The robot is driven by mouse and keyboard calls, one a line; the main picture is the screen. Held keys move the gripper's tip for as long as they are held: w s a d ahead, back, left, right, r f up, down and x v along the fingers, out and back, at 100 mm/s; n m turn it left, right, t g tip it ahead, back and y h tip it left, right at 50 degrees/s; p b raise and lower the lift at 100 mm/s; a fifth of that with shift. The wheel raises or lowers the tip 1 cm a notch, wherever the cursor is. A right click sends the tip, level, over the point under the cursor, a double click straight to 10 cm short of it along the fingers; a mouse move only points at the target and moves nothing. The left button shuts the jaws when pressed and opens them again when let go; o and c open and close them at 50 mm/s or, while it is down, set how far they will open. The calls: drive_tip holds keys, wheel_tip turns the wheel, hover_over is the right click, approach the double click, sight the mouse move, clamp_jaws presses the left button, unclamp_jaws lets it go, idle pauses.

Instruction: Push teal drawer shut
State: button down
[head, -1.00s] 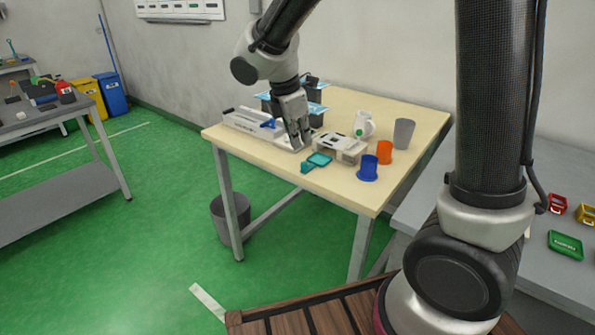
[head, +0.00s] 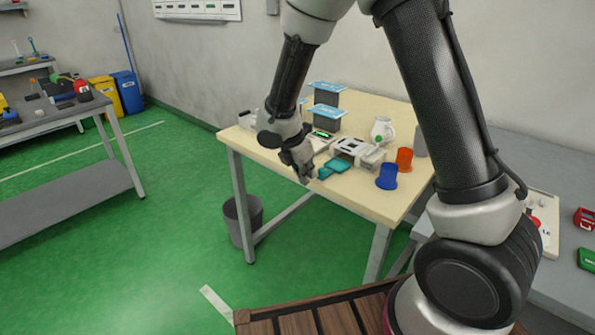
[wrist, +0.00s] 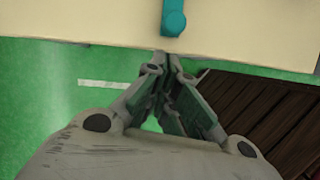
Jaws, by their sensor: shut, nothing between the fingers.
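The teal drawer (head: 338,164) sticks out of the front of a small pale grey and white unit (head: 357,152) on the wooden table. A teal part of it, seemingly its front or handle (wrist: 173,18), shows at the top of the wrist view. My gripper (head: 304,180) is at the table's front edge, just left of and in front of the drawer. Its fingers (wrist: 167,58) are shut and empty, pointing at the teal part with a small gap in the wrist view. The rest of the drawer is out of the wrist view.
A blue cup (head: 387,177), an orange cup (head: 404,159) and a white jug (head: 382,130) stand right of and behind the unit. Dark bins with blue-and-white tops (head: 325,118) stand behind. The table (head: 400,205) is bare along its front right edge.

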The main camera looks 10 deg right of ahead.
sight(329, 169)
drive_tip(key=shift+w+d, duration=0.35)
drive_tip(key=shift+d, duration=0.3)
drive_tip(key=w+d, duration=0.3)
drive_tip(key=d, duration=0.2)
drive_tip(key=w+d, duration=0.2)
drive_tip(key=shift+w+d, duration=0.3)
drive_tip(key=shift+d, duration=0.1)
